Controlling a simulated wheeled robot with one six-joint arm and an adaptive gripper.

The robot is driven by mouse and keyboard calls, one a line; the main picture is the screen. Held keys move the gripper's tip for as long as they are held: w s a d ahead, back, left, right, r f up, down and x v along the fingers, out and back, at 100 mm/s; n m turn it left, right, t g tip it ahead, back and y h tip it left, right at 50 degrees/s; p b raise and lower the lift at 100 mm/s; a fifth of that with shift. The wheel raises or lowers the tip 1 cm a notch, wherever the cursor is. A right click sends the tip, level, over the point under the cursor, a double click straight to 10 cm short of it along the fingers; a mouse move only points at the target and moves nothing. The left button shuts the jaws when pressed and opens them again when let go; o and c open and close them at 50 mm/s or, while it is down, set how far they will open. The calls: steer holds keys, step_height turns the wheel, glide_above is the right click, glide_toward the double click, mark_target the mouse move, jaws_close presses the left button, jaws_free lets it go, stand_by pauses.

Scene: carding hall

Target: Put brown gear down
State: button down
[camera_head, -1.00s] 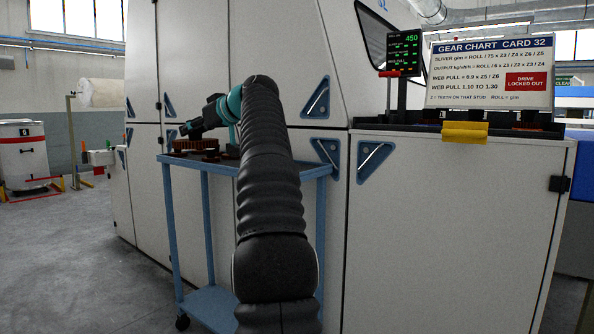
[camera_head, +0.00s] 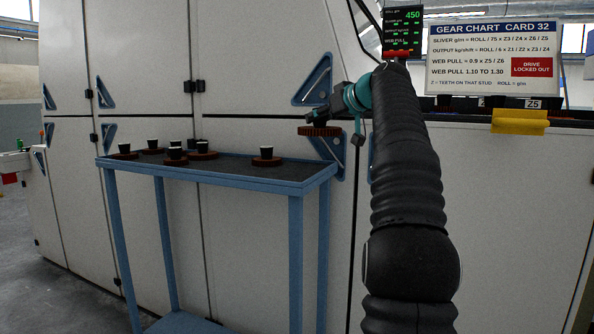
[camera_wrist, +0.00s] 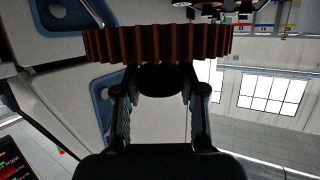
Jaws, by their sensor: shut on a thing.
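The brown gear (camera_head: 319,131) hangs level under my gripper (camera_head: 320,121), just beyond the right end of the blue trolley's top in the head view. In the wrist view the brown gear (camera_wrist: 158,43) spans the space past the fingertips, teeth showing along its edge. My gripper (camera_wrist: 160,80) is shut on the gear's dark hub, with one finger on each side. The gear touches nothing else that I can see.
The blue trolley (camera_head: 230,182) carries several brown gears with dark hubs, such as one at its right (camera_head: 267,161). A yellow piece (camera_head: 519,122) sits on the machine's ledge below the gear chart card (camera_head: 492,58). White machine panels stand behind.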

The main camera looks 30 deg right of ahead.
steer(key=a+f+b, duration=0.1)
steer(key=a+f, duration=0.1)
steer(key=a, duration=0.1)
steer(key=a+f+b, duration=0.1)
steer(key=a+f, duration=0.1)
steer(key=a, duration=0.1)
steer(key=a+f+b, duration=0.1)
steer(key=a+f, duration=0.1)
steer(key=a, duration=0.1)
steer(key=shift+w+a+f+b, duration=0.1)
steer(key=shift+a+f+b, duration=0.05)
steer(key=shift+a+b, duration=0.15)
steer(key=shift+f+b, duration=0.55)
steer(key=shift+f, duration=1.35)
steer(key=shift+f, duration=0.1)
steer(key=shift+f, duration=0.1)
steer(key=c, duration=0.7)
jaws_free()
